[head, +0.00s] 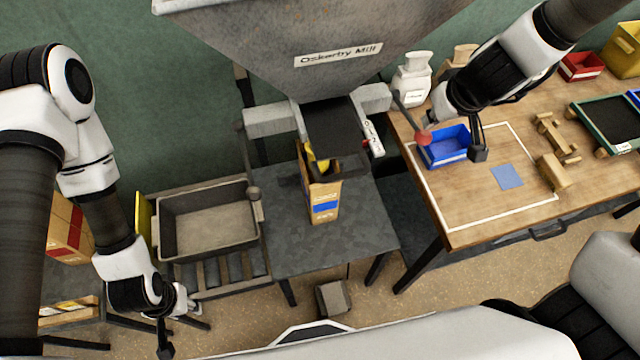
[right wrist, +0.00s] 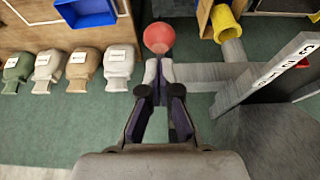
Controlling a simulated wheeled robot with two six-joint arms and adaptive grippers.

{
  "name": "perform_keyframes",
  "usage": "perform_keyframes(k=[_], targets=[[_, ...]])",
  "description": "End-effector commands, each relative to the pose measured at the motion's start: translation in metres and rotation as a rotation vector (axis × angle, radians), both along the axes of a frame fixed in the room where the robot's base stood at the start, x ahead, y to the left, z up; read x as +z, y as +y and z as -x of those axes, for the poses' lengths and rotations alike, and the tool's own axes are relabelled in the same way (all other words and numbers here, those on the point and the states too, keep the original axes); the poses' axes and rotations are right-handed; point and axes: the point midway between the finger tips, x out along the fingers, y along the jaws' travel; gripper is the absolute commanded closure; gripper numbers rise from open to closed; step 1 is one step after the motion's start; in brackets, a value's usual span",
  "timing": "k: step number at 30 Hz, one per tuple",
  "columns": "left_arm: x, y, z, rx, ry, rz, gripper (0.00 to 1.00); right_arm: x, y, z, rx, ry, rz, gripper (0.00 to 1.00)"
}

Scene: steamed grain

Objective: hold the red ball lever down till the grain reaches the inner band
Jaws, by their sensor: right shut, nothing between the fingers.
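The red ball (head: 424,139) of the lever is at the right of the mill's spout. My right gripper (head: 430,127) is shut and empty, with its fingertips close to the ball. In the right wrist view the ball (right wrist: 158,38) is just beyond the closed fingertips (right wrist: 159,68); I cannot tell whether they touch. An open brown bag (head: 325,203) with a blue label stands upright under the spout (head: 332,125). A yellow part shows at its mouth. The spout hides most of the inside; I cannot make out grain or the inner band. My left gripper (head: 188,304) is low at the left, away from the bag.
The grey hopper (head: 250,30) hangs above a grey stand (head: 365,235). A grey tub (head: 205,258) is to its left. On the right wooden table (head: 590,185) are a blue bin (head: 437,155) and a blue square (head: 507,176). A white marked strip (head: 373,138) is beside the spout.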

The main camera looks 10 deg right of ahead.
Motion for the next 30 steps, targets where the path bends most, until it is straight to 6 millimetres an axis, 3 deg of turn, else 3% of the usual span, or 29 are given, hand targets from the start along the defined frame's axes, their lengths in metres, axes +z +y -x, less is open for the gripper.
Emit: perform_keyframes(k=[30], targets=[[-0.069, 0.0, 0.0, 0.0, 0.0, 0.0, 0.61, -0.08, 0.0, 0.0, 0.0, 0.001, 0.0, 1.0]])
